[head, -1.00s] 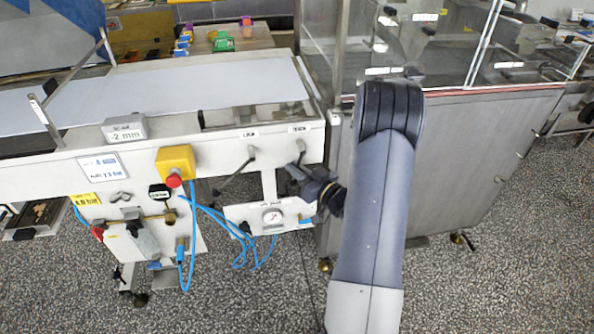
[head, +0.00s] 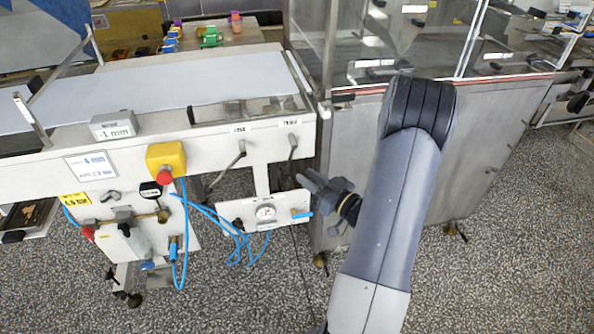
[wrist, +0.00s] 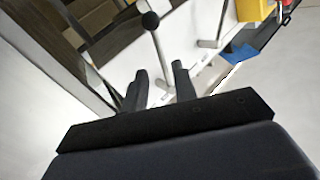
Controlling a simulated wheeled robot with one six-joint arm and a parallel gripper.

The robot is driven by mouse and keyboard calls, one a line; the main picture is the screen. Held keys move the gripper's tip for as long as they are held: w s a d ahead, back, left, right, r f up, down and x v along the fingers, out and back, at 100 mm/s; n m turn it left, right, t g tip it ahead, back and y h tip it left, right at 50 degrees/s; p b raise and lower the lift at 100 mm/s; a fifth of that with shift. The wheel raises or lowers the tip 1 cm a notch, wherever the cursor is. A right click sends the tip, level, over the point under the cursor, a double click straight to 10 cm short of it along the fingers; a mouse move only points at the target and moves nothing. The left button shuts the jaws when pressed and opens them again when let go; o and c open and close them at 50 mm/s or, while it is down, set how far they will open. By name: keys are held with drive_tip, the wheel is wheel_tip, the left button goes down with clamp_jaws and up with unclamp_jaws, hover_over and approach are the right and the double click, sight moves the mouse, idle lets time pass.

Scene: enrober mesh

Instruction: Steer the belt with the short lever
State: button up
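The short lever (head: 292,151) hangs from the right end of the white belt frame, under the right-hand label. A longer lever (head: 226,168) hangs under the label to its left and slants down to the left. My gripper (head: 304,182) is just below and right of the short lever and seems apart from it. In the wrist view my gripper's two dark fingers (wrist: 160,72) stand apart, with a lever rod with a black ball knob (wrist: 151,20) in the picture between and beyond them. A grey display (head: 114,127) on the frame reads -1 mm. The pale belt (head: 190,82) lies above.
A yellow box with a red button (head: 166,160) is on the frame front. A gauge panel (head: 266,212) with blue hoses hangs below, close to my gripper. A steel cabinet (head: 350,150) with a clear guard stands to the right. The speckled floor in front is open.

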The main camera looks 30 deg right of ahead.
sight(289, 165)
drive_tip(key=v, duration=0.3)
idle(0.4)
drive_tip(key=p+x, duration=0.1)
drive_tip(key=x, duration=1)
drive_tip(key=shift+d, duration=0.1)
drive_tip(key=shift+s+d+n+p, duration=0.1)
drive_tip(key=shift+n+p, duration=0.2)
drive_tip(key=shift+p, duration=0.05)
drive_tip(key=shift+f, duration=0.15)
